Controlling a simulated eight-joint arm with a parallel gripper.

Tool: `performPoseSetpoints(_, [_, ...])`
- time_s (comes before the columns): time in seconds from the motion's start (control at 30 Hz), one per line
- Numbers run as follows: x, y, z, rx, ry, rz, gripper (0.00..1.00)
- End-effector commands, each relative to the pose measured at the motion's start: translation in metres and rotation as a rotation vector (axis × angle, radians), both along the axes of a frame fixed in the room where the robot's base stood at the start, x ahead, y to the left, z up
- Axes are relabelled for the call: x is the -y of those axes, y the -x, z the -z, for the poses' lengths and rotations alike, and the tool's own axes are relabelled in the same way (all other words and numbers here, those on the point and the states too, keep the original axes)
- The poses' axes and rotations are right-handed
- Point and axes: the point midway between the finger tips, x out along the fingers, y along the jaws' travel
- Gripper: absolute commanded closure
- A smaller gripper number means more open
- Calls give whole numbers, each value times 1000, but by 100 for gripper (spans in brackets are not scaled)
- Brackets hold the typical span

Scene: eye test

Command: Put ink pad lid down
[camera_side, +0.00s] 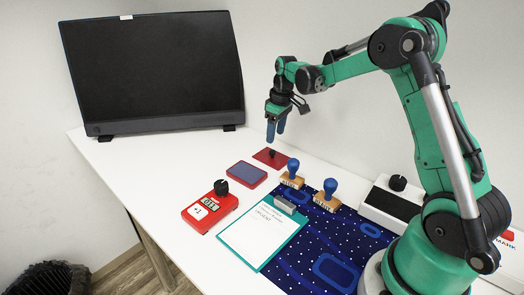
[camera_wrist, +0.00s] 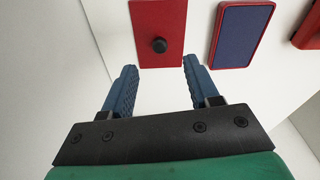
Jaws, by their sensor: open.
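The ink pad lid (camera_side: 279,161) is a flat red plate with a black knob on top. It lies knob up on the white table, behind the ink pad. The wrist view shows the lid (camera_wrist: 160,18) beyond my fingertips, with its knob roughly in line with the gap between them. The ink pad (camera_side: 246,174) is blue-purple in a red case and lies uncovered; the wrist view shows it to the right of the lid (camera_wrist: 241,32). My gripper (camera_side: 276,131) is open and empty, with blue fingers pointing down above the lid; the wrist view shows both fingers apart (camera_wrist: 160,72).
A red device (camera_side: 210,206) with a black knob stands nearest the left edge of the table (camera_side: 150,172). Two blue-handled stamps (camera_side: 326,197) stand by a clipboard (camera_side: 262,234) on a dark blue mat (camera_side: 312,262). A black monitor (camera_side: 155,70) stands at the back left.

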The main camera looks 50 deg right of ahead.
Motion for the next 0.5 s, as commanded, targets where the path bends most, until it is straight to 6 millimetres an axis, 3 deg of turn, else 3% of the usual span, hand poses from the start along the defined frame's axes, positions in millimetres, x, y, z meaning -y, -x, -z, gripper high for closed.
performPoseSetpoints(0.2, [1, 6, -45, 0, 0, 1, 46])
performPoseSetpoints(0.37, [1, 8, -60, 1, 0, 1, 46])
performPoseSetpoints(0.5, [-13, 12, -72, 26, 11, 8, 46])
